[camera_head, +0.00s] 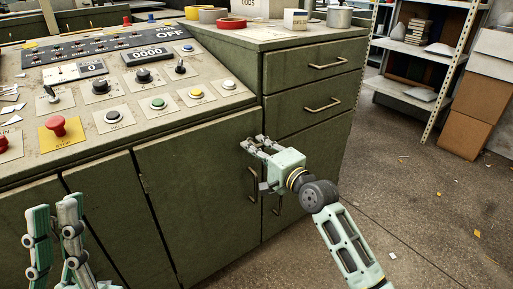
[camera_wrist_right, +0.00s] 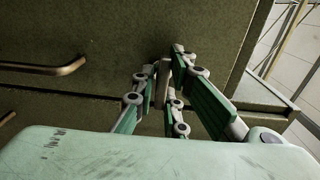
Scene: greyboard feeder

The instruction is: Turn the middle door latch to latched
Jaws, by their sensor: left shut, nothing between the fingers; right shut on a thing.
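The middle door (camera_head: 195,190) is a dark green cabinet panel and looks closed in the head view. My right gripper (camera_head: 258,146) is at its upper right corner, by the seam to the drawers. In the right wrist view my right gripper (camera_wrist_right: 168,85) is shut on a small, narrow brownish piece, the door latch (camera_wrist_right: 163,76). The fingers cover much of the latch, and its turn angle is hard to tell. In the head view the fingers hide it. My left gripper (camera_head: 56,212) is shut and empty at the lower left, in front of the cabinet.
A door handle (camera_head: 253,184) is just below my right gripper. Drawers (camera_head: 312,65) with bar handles are to the right. The sloped control panel (camera_head: 130,88) with knobs and buttons is above the doors. Open floor (camera_head: 420,190) lies to the right, before a shelf (camera_head: 410,92) and cardboard boxes (camera_head: 472,120).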

